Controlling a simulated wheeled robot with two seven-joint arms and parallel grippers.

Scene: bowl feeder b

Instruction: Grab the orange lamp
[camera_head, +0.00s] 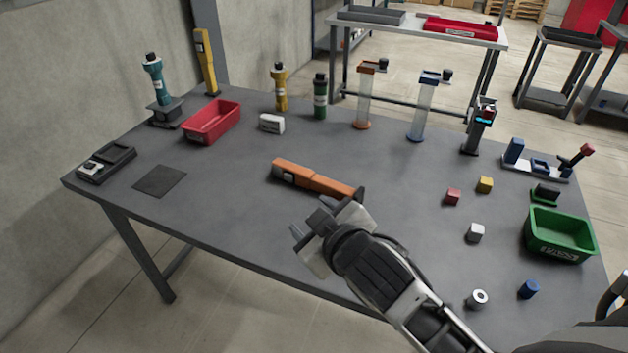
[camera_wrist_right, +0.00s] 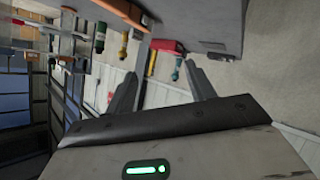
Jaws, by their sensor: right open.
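The orange lamp (camera_head: 312,180) lies on its side on the grey table (camera_head: 230,215), near the middle of its front half. It is long, with a dark end at the right. My right gripper (camera_head: 313,220) is just in front of the lamp's right half, close to the table's front edge, open with nothing between its fingers. I cannot tell its exact height. My left gripper is not in view.
Small cubes (camera_head: 453,197) and a green bin (camera_head: 560,234) are at the right. A black holder (camera_head: 106,162) is at the left. Table around the lamp is clear.

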